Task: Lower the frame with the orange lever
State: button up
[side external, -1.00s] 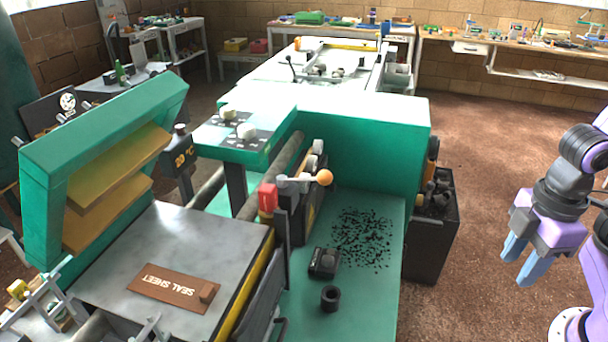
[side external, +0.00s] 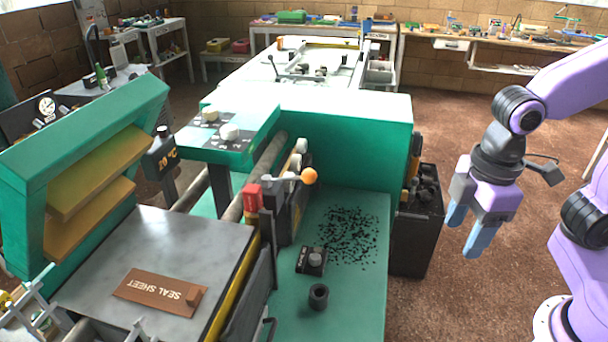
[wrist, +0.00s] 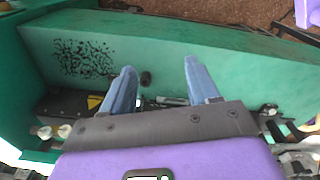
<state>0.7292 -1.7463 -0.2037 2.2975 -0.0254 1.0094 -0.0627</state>
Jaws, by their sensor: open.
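The orange-tipped lever (side external: 309,176) is a pale arm with an orange ball at its end. It sticks out to the right from the machine beside a red block. The green frame (side external: 85,140) stands raised and tilted at the left, with tan plates inside, above a grey bed (side external: 165,245). My gripper (side external: 466,236) is open and empty, fingers pointing down, to the right of the machine and well apart from the lever. In the wrist view its two blue fingers (wrist: 159,66) are spread over a green surface. I cannot make out the orange ball there.
A brown SEAL SHEET plate (side external: 160,292) lies on the bed. A green control panel (side external: 228,137), a large green housing (side external: 350,135) and a black box (side external: 415,235) stand near the lever. A black knob unit (side external: 311,260) and black ring (side external: 318,296) sit on the green deck.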

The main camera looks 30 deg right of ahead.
jog(key=w+a+r, duration=0.3)
jog(key=w+a, duration=0.1)
jog(key=w, duration=0.2)
jog(key=w+a+r, duration=0.3)
jog(key=w+a, duration=0.1)
jog(key=w, duration=0.3)
jog(key=m+t+h, duration=0.1)
send_near(308, 171)
jog(key=f, duration=0.3)
jog(key=w+f, duration=0.1)
jog(key=f, duration=0.3)
jog(key=d+f, duration=0.1)
jog(key=f, duration=0.3)
jog(key=shift+w+f, duration=0.15)
jog(key=shift+w, duration=0.2)
grip_shut()
